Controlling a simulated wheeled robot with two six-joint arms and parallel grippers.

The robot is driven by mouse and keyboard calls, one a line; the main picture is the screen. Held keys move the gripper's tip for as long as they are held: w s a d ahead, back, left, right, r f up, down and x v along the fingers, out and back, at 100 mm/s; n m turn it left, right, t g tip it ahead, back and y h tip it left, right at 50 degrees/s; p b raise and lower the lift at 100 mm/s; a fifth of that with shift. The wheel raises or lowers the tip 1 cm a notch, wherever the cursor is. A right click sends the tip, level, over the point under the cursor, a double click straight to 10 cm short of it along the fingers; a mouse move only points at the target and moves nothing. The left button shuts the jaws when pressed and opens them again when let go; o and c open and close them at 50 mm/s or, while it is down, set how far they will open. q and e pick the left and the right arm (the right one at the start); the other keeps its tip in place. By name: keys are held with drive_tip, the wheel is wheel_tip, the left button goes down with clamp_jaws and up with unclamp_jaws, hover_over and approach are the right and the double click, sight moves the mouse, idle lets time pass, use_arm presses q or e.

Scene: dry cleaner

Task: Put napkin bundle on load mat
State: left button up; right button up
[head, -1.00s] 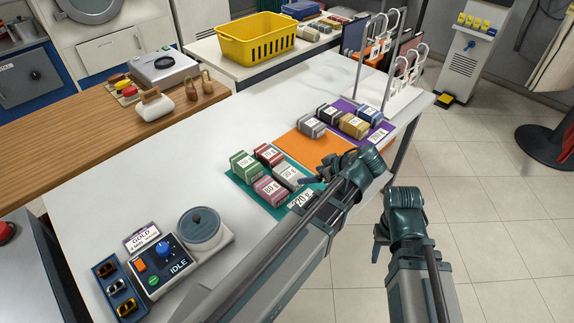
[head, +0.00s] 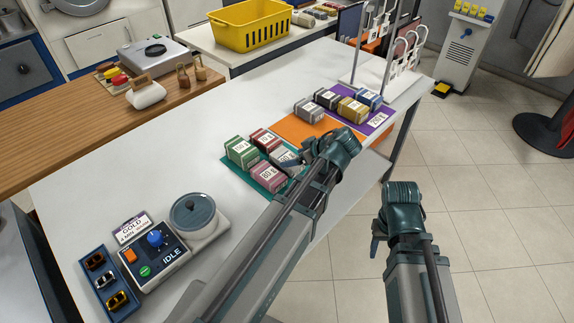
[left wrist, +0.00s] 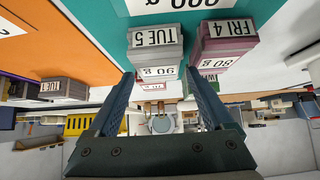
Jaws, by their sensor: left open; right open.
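Several labelled bundles sit on the table's mats; I cannot tell which is the napkin bundle or which mat is the load mat. The teal mat (head: 232,169) holds a green bundle (head: 240,152), a red bundle (head: 266,140), a pink bundle (head: 267,177) and a grey bundle (head: 282,158). My left gripper (head: 300,158) is open by the grey bundle, partly covering it. In the left wrist view the grey bundle (left wrist: 155,45), marked TUE 5 and 90 g, shows between and beyond the open fingers. The pink bundle (left wrist: 226,42), marked FRI 4, is beside it. My right gripper (head: 377,240) is open and empty, off the table edge.
The purple mat (head: 384,120) holds several bundles. A control box (head: 155,256), a round-topped device (head: 197,218) and a blue tray (head: 96,262) stand at the near left. The table's left middle is clear.

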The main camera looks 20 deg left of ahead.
sight(288, 158)
use_arm(q)
drive_tip(key=b+x, duration=0.3)
drive_tip(key=x, duration=0.2)
drive_tip(key=shift+w+f+b, duration=0.1)
drive_tip(key=shift+f+b, duration=0.05)
drive_tip(key=shift+b, duration=0.25)
drive_tip(key=c, duration=1.2)
wheel_tip(288, 158, up, 10)
drive_tip(key=p, duration=1)
